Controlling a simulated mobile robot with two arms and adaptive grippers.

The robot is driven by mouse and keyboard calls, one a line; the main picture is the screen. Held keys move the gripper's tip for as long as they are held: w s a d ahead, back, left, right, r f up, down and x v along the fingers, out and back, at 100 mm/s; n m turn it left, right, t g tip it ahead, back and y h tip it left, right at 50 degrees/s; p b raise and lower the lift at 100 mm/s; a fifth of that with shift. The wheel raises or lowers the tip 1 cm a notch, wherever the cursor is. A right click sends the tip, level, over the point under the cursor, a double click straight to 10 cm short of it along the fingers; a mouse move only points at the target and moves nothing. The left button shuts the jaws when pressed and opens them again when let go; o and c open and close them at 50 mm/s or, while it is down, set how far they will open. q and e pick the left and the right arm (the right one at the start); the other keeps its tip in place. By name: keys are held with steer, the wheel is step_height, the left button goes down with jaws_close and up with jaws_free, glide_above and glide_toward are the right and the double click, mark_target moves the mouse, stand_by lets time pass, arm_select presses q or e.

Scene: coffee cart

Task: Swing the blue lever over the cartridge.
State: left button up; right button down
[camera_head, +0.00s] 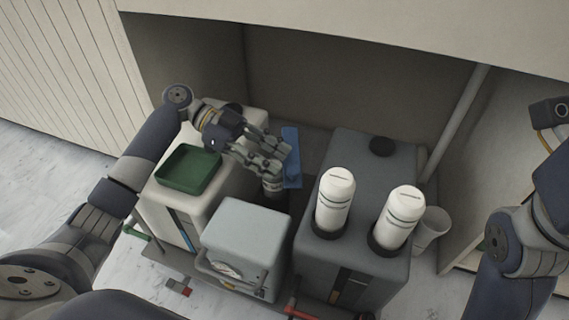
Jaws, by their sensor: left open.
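The blue lever (292,157) stands up as a flat blue bar near the middle of the head view, behind the light grey box. My left gripper (276,160) is open, with its fingers close to the left side of the lever. I cannot tell whether they touch it. A small round metallic part (272,187), which may be the cartridge, shows just below the fingers. The gripper partly hides the area around it. My right arm is at the right edge, and its gripper is not visible.
A green tray (188,170) sits on the white machine at left. The light grey box (244,232) stands in front. The dark grey machine (343,262) at right carries two white canisters (335,200) (402,217). A white cup (431,229) is beside it.

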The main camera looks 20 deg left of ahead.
arm_select(q)
steer(key=v, duration=0.8)
